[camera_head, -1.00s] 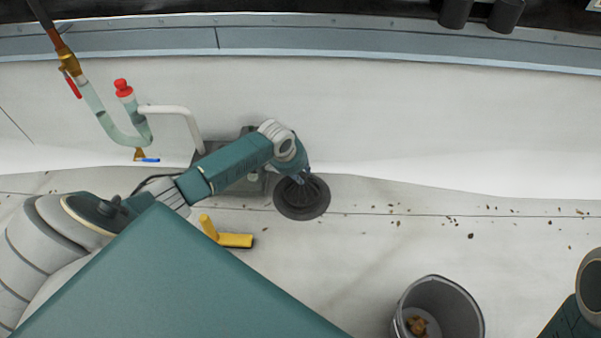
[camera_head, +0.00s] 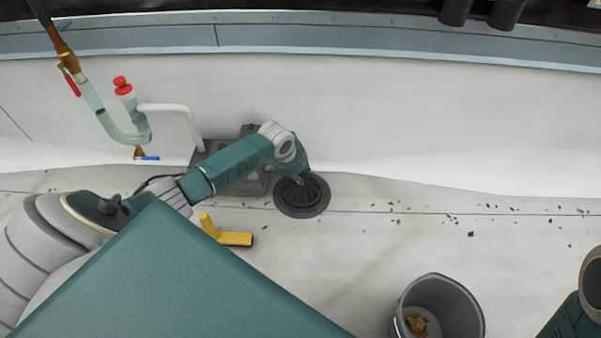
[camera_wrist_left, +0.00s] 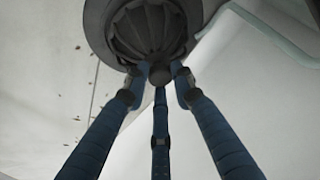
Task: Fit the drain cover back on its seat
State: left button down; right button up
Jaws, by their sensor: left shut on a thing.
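The drain cover (camera_wrist_left: 148,32) is a dark ribbed dome with a knob on top. In the left wrist view the fingers of my left gripper (camera_wrist_left: 162,76) are closed around its knob. In the head view the cover (camera_head: 316,187) is at the round dark drain seat (camera_head: 301,212), with my left gripper (camera_head: 299,179) over it from the upper left. The gripper hides part of the cover. I cannot tell whether the cover touches the seat all round. Only part of my right arm shows at the right edge, and its gripper is out of frame.
A yellow tool (camera_head: 235,239) lies on the roof left of the drain. A grey bucket (camera_head: 438,281) with brown debris stands at the lower right. A grey box (camera_head: 226,185) and pipes (camera_head: 128,137) are behind my left arm. Leaf bits are scattered on the right.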

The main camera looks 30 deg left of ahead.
pick_arm(q)
jog(key=shift+f, duration=0.45)
dwell(0.3)
jog(key=c, duration=0.9)
grip_release()
